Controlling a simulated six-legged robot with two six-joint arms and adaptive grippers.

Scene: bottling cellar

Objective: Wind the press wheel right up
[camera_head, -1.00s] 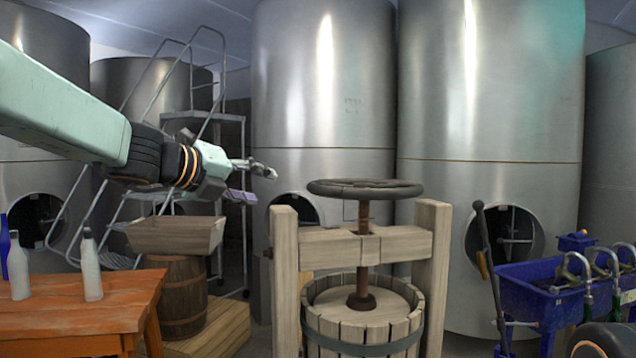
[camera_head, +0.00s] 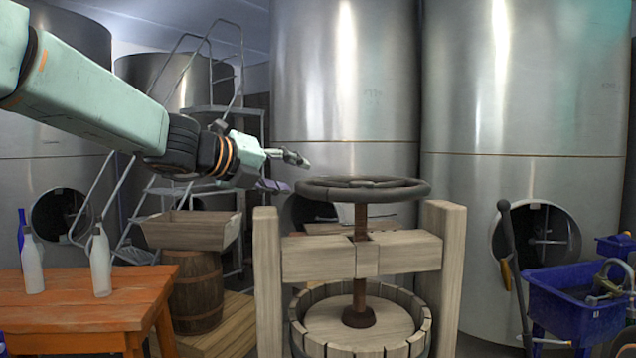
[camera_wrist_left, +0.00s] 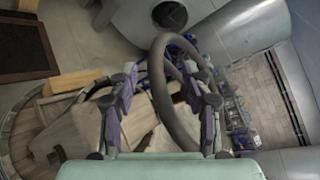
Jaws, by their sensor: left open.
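The press wheel (camera_head: 412,192), a dark round ring, sits level on top of a rusty upright screw (camera_head: 360,262) in a wooden press. The screw passes through the wooden crossbeam (camera_head: 310,258) to a round plate over the slatted basket (camera_head: 428,335). My left gripper (camera_head: 288,173) is open, at the wheel's left rim, one finger higher than the other. In the left wrist view, the wheel's rim (camera_wrist_left: 160,85) shows between the spread fingers of the left gripper (camera_wrist_left: 163,100). Whether they touch it I cannot tell. My right gripper is out of view.
An orange table (camera_head: 70,300) with bottles stands at left, beside a barrel (camera_head: 197,290) carrying a wooden trough (camera_head: 190,230). Blue tubs (camera_head: 575,300) and a dark-handled lever (camera_head: 512,255) stand at right. Large steel tanks (camera_head: 345,100) fill the back.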

